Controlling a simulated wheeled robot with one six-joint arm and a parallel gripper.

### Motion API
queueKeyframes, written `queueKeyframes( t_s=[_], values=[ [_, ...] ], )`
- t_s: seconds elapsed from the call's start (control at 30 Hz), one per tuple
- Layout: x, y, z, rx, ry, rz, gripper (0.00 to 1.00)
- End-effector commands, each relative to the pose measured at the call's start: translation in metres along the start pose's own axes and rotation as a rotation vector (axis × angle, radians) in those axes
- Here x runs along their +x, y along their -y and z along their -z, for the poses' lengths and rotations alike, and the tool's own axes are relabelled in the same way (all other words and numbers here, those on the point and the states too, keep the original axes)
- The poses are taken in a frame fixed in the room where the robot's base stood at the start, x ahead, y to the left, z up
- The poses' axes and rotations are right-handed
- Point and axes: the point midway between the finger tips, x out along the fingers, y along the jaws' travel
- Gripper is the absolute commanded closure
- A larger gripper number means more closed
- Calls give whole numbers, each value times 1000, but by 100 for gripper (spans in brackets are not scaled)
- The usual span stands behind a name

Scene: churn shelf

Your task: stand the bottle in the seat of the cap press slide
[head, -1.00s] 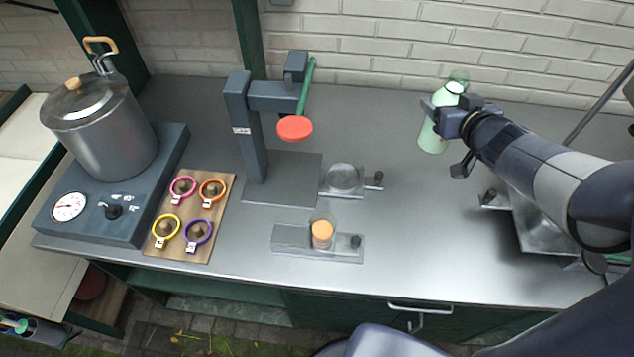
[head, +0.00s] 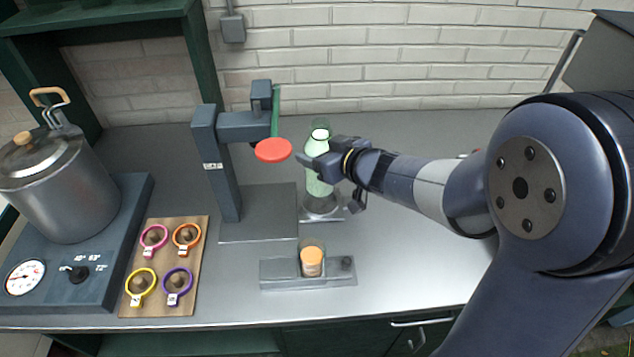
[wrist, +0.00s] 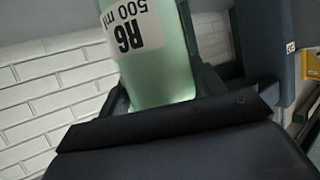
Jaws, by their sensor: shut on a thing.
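The pale green bottle (head: 319,182) is upright in my gripper (head: 322,168), to the right of the press. In the wrist view the bottle (wrist: 158,70) shows a white label reading R6, 500 ml, between the fingers. The cap press (head: 222,160) is a dark grey post and arm with a red round pad (head: 273,150) on a green lever. Its slide (head: 322,211), with a round clear seat, sticks out right of the press base. The bottle's lower end is just over the seat in the head view; I cannot tell whether it touches it.
A wooden board (head: 150,303) with several coloured rings lies left. A steel pot (head: 60,190) on a dial unit is far left. Bare bench lies right of the holder.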

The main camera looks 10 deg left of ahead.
Motion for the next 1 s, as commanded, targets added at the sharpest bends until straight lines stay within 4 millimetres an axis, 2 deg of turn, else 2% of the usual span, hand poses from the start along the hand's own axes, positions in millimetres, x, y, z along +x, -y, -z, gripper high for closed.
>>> queueKeyframes(
  t_s=[0.03,0.23,0.5,0.93,0.97,1.0],
  values=[
    [4,0,-8,0,-3,0,87],
    [9,0,-20,-1,-5,1,87],
    [21,0,-49,-1,-5,0,87],
    [23,0,-53,-2,-6,0,87],
    [23,0,-55,-1,-1,-1,35],
    [22,0,-54,-1,-1,-1,31]
  ],
)
